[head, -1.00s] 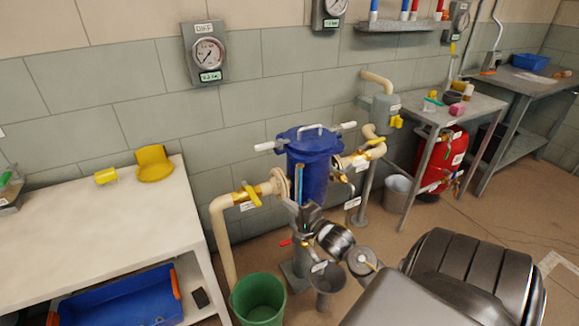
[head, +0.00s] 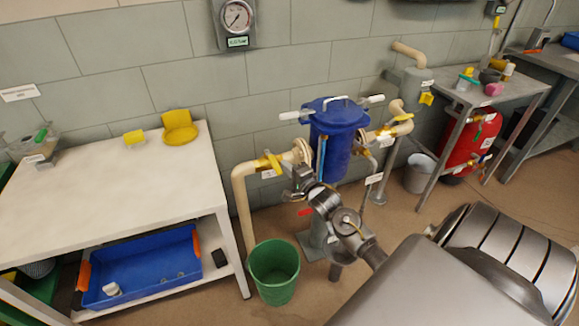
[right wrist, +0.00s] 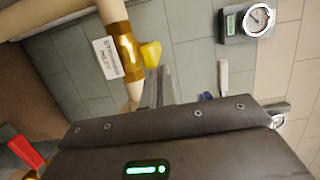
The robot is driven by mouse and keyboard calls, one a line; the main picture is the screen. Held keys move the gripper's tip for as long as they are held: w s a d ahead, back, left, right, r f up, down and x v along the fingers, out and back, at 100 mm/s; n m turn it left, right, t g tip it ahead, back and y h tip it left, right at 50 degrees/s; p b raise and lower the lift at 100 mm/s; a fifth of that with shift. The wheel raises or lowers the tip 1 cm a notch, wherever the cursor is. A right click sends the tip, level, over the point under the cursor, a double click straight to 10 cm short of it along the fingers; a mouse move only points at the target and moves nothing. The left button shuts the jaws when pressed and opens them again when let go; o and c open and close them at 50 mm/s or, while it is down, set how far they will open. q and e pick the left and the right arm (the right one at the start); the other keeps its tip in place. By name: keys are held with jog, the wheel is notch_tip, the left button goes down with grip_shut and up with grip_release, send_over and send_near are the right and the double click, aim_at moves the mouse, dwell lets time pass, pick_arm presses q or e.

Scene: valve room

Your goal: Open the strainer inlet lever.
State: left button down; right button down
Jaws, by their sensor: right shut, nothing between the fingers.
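The strainer inlet lever (head: 270,162) is yellow and sits on the brass valve of the cream pipe left of the blue strainer (head: 338,130). In the right wrist view the lever's yellow end (right wrist: 151,54) shows beside the brass valve body (right wrist: 126,46) and the white "STRAINER INLET" tag (right wrist: 106,60). My left gripper is not in view.
A green bucket (head: 273,274) stands on the floor below the inlet pipe (head: 240,200). A white table (head: 100,190) is at left, with a blue tray (head: 140,275) on its lower shelf. A red-handled valve (head: 305,212) is below the strainer. A gauge (head: 236,18) hangs above.

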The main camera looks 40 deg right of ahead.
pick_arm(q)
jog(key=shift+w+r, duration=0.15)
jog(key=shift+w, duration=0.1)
